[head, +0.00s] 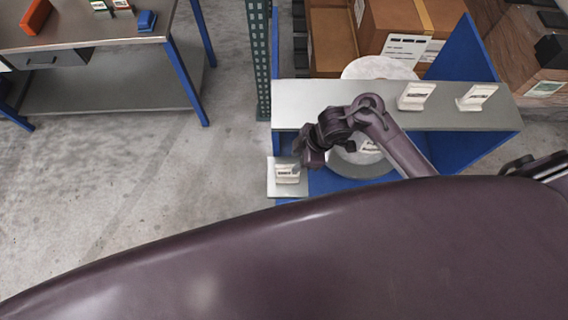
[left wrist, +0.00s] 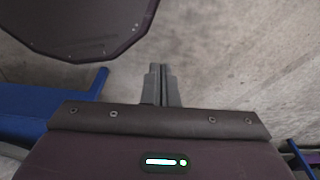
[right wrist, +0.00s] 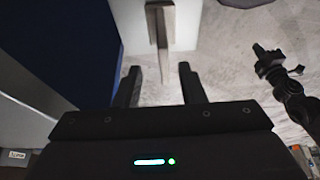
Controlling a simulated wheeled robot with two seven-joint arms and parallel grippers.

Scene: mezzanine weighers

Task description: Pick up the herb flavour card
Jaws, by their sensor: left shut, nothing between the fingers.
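A small white card (head: 288,173) stands on a pale square plate (head: 273,190) at the lower left of the grey shelf; its print is too small to read. In the right wrist view a pale upright card (right wrist: 160,35) shows nearly edge-on, beyond the fingertips and in line with the gap between them. My right gripper (right wrist: 160,75) is open and empty; in the head view it (head: 299,150) is just above the small card. My left gripper (left wrist: 160,72) is shut and empty over bare floor. I cannot tell by its label which card is herb.
Two more cards (head: 416,96) (head: 476,97) stand on the grey shelf (head: 300,105). Cardboard boxes (head: 400,20) stand behind. A steel table (head: 90,30) is at the upper left; the floor between is clear.

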